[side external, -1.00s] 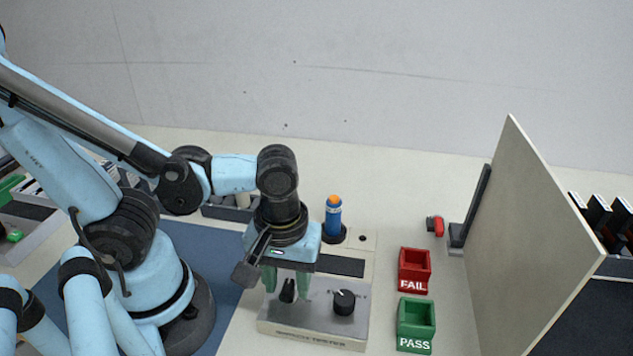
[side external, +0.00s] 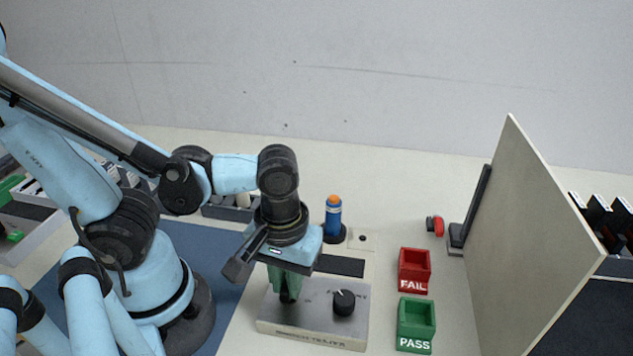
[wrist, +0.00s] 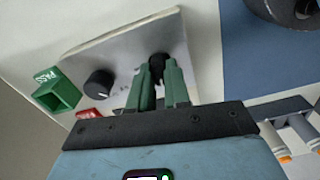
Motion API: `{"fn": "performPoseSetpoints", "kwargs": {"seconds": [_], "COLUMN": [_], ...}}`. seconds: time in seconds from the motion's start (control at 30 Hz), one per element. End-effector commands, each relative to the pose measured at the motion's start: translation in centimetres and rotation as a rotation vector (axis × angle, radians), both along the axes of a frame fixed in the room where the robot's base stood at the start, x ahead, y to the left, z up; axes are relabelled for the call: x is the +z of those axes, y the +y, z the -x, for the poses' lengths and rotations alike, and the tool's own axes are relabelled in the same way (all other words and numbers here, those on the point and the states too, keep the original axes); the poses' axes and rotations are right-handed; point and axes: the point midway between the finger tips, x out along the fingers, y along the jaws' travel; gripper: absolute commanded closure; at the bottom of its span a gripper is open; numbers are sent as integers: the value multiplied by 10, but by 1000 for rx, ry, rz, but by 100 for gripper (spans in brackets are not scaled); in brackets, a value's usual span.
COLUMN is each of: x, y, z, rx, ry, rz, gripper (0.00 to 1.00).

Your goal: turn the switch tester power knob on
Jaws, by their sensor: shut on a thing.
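The switch tester (side external: 310,330) is a grey metal box with its name on the front edge. It has two black knobs on its top panel. My gripper (side external: 287,295) points down with its green fingers closed around the left knob, which is mostly hidden in the side view. In the wrist view, my gripper (wrist: 157,75) has a finger on each side of this dark knob (wrist: 157,64). The right knob (side external: 344,302) stands free on the panel, with a white pointer mark; it also shows in the wrist view (wrist: 98,84). I cannot read which knob is labelled power.
A red FAIL bin (side external: 414,270) and a green PASS bin (side external: 416,325) stand right of the tester. A blue bottle with an orange cap (side external: 333,217) stands behind it. A tall upright panel (side external: 535,240) stands at the right. A blue mat (side external: 235,270) lies left.

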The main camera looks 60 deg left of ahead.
Motion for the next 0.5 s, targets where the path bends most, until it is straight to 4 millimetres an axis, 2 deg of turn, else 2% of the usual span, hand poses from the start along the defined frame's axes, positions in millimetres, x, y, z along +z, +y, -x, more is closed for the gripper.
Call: {"fn": "performPoseSetpoints", "kwargs": {"seconds": [0.5], "x": [0], "y": [0], "z": [-1], "rx": [-471], "ry": [-5], "rz": [-1], "gripper": [100]}}
